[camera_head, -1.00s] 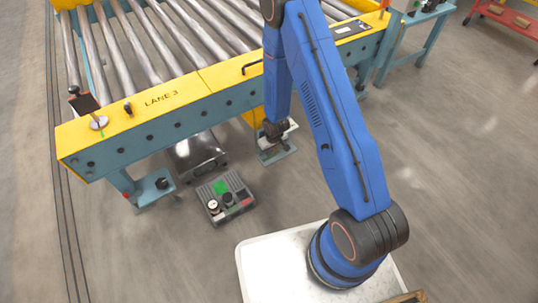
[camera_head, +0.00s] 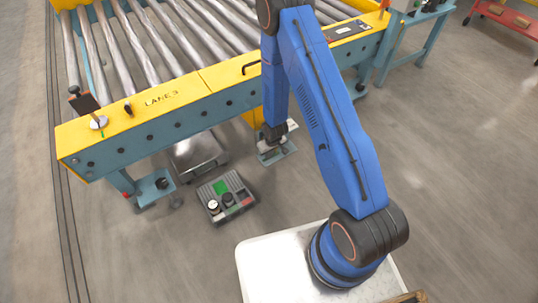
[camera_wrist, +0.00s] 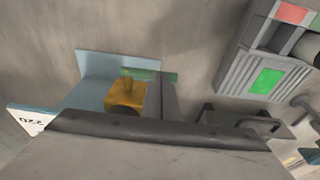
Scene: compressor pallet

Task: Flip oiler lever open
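In the wrist view, a brass-yellow block (camera_wrist: 125,96) stands against a pale blue plate (camera_wrist: 90,66), with a green bar (camera_wrist: 150,75) across its top. The bar may be the oiler lever; I cannot be sure. A white label (camera_wrist: 30,119) reading "220" sits at the left. A large grey body with a dark edge fills the bottom of this view and hides what is below. In the head view, my gripper (camera_head: 274,133) points down just over a small pale plate assembly (camera_head: 279,154) beside the conveyor. Its fingers are too small and covered to read, and contact cannot be told.
A grey control box with a green screen (camera_head: 220,188) stands on the floor to the left; it also shows in the wrist view (camera_wrist: 269,80). A silver box (camera_head: 198,156) lies beside it. The yellow-and-teal roller conveyor (camera_head: 166,98) stands behind.

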